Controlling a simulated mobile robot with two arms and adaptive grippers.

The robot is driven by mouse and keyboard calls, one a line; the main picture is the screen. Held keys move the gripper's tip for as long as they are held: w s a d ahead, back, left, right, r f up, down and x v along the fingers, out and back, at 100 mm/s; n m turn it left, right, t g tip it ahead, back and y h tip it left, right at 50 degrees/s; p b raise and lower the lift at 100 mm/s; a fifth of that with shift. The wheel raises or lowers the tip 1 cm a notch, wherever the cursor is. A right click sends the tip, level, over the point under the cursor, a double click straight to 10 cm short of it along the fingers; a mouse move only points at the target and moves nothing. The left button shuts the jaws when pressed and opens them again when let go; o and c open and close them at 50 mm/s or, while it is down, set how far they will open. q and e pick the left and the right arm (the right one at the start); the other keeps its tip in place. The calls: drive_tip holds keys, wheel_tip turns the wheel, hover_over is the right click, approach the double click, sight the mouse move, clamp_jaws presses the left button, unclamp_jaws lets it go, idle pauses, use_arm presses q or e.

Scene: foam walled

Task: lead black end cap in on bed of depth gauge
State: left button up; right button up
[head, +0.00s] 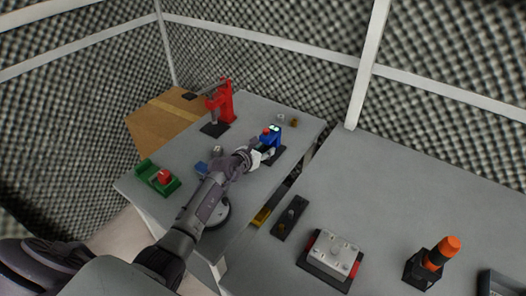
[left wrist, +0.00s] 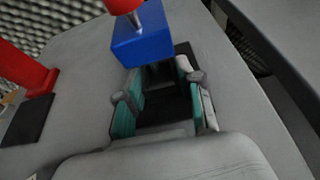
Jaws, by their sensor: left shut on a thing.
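The depth gauge is a blue block (head: 269,141) with a red knob on a dark base, on the far grey table. In the left wrist view its blue body (left wrist: 142,42) stands just beyond my fingertips, with the red knob cut off by the top edge. My left gripper (head: 262,157) is low at the front of the gauge. In the left wrist view its teal-padded fingers (left wrist: 165,98) are shut on a dark piece, the black end cap (left wrist: 163,108). The cap blends with the black base, so I cannot tell whether it touches the bed. My right gripper is not in view.
A red press (head: 225,103) stands farther back, and a green tray (head: 158,179) with a red part lies left. The near table holds a dark plate (head: 290,217), a grey box (head: 332,256) and an orange-topped holder (head: 435,260). A narrow gap separates the tables.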

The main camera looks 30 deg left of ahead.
use_arm(q)
drive_tip(key=o, duration=1.1)
drive_tip(key=shift+s, duration=0.2)
drive_tip(key=v, duration=1.1)
drive_tip(key=shift+s+r, duration=0.15)
drive_tip(key=shift+s, duration=0.15)
